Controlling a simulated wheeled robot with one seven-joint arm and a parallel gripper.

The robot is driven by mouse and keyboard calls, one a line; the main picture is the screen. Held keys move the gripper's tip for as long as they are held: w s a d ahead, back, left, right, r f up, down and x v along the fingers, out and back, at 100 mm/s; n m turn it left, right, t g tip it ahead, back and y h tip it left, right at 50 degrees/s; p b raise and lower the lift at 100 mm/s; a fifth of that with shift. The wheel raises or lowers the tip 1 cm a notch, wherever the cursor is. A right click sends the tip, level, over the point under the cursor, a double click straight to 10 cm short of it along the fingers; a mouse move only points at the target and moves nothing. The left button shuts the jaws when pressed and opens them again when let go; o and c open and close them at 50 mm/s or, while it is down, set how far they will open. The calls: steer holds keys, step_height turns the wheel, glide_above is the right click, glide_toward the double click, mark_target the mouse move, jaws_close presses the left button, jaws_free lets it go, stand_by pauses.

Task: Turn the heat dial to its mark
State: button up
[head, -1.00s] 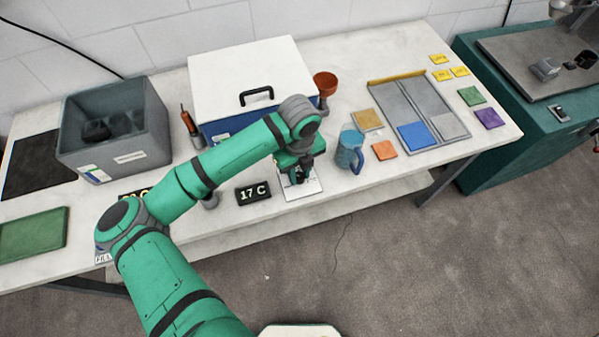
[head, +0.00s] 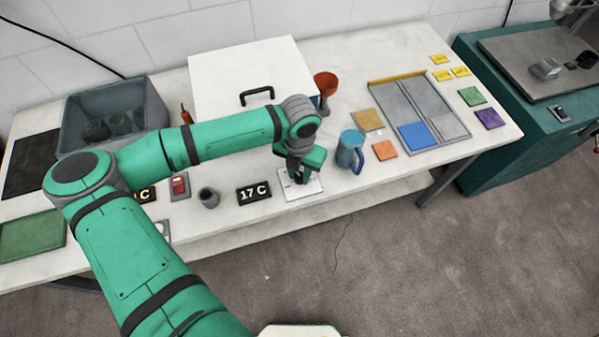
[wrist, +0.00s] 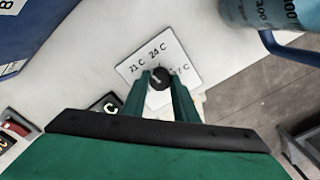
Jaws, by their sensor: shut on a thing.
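The heat dial (wrist: 158,79) is a small dark round knob with a pale pointer line, on a white plate (wrist: 188,65) marked 21 C, 24 C and a partly hidden figure ending in 7 C. My gripper (wrist: 160,80) is over the plate with its two green fingers on either side of the knob, shut on it. In the head view my gripper (head: 297,178) is above the white plate (head: 312,187) and hides the dial. A black sign (head: 254,193) reading 17 C stands just left of the plate.
A blue jug (head: 348,150) stands close to the right of the plate, with an orange tile (head: 385,150) beyond it. A white-lidded box (head: 240,75) is behind. A grey cup (head: 209,197) and a red-topped item (head: 179,186) are to the left.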

steer(key=m, duration=0.4)
steer(key=shift+w+m, duration=0.1)
steer(key=shift+m, duration=0.2)
steer(key=m, duration=1.1)
steer(key=shift+m, duration=2.5)
steer(key=shift+d, duration=0.1)
steer(key=o, duration=1.1)
steer(key=shift+c, duration=0.2)
